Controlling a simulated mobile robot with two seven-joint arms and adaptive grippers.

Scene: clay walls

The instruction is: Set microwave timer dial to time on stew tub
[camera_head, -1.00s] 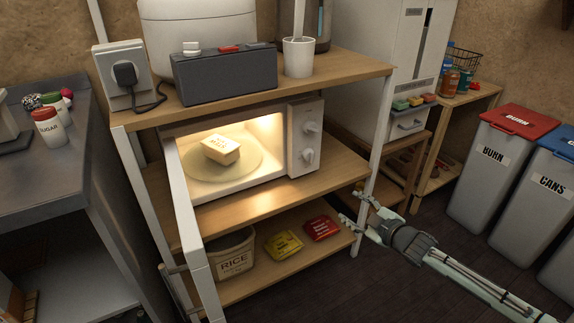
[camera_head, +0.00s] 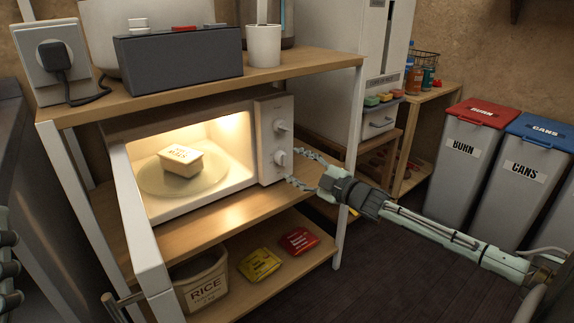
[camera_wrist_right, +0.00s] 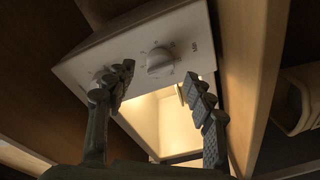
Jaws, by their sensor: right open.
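The white microwave (camera_head: 135,215) stands on the middle shelf with its door open and its inside lit. Its panel carries an upper dial (camera_head: 280,125) and a lower dial (camera_head: 281,158); I cannot tell which is the timer. The stew tub (camera_head: 183,163) sits on the turntable; its lid print is too small to read. My right gripper (camera_head: 297,169) is open and empty, just right of the lower dial. In the right wrist view one dial (camera_wrist_right: 159,61) shows ahead, between and beyond the open fingers (camera_wrist_right: 158,78); the left finger partly covers the other. My left gripper is not in view.
The open door juts toward me at the left. A rice bin (camera_head: 203,283), a yellow packet (camera_head: 259,264) and a red packet (camera_head: 299,241) lie on the lower shelf. A grey radio-like box (camera_head: 180,58) and a white cup (camera_head: 263,45) stand above. Waste bins (camera_head: 468,165) are at right.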

